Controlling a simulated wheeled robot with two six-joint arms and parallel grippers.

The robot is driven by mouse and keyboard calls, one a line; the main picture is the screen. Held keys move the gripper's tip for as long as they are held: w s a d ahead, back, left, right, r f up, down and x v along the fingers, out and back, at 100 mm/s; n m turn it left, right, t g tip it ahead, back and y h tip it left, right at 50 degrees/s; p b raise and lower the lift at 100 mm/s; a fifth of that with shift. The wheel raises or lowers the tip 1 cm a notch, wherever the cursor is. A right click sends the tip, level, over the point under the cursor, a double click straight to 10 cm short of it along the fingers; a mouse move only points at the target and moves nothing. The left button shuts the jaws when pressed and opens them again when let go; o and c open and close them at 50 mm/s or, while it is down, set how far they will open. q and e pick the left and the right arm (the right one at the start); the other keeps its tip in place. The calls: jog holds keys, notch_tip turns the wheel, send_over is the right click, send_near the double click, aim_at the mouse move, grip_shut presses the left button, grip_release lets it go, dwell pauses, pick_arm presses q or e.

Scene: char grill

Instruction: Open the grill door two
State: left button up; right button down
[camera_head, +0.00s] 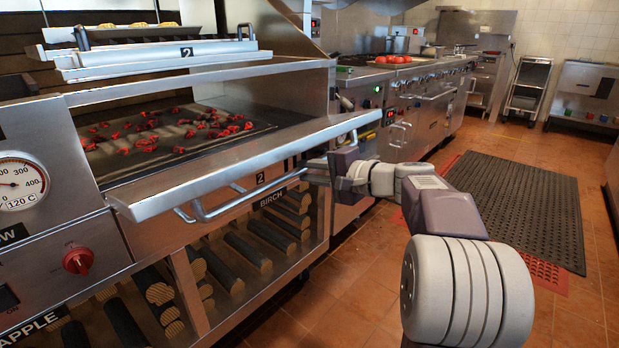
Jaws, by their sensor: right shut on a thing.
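The grill's steel front panel marked 2 (224,222) has a long bar handle (240,204) running along it, under a projecting steel ledge (250,160). My right gripper (318,171) is at the right end of this handle, shut on it, with its arm coming in from the lower right. The fingertips are small and partly hidden by the gripper body. Above the ledge the grill is uncovered, and a bed of glowing coals (180,133) shows. A second label 2 is on the raised steel grate frame (150,62) above. My left gripper is not in view.
A temperature dial (22,183) and red knob (78,260) are at left. Logs (245,250) lie in racks below. A counter with tomatoes (393,59) stands behind. A dark floor mat (520,200) lies at right, with open tiled floor around it.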

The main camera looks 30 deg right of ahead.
jog(key=shift+a+f, duration=0.1)
dwell(0.3)
jog(key=c, duration=1.3)
grip_release()
jog(key=p+v, duration=0.3)
jog(key=v, duration=0.6)
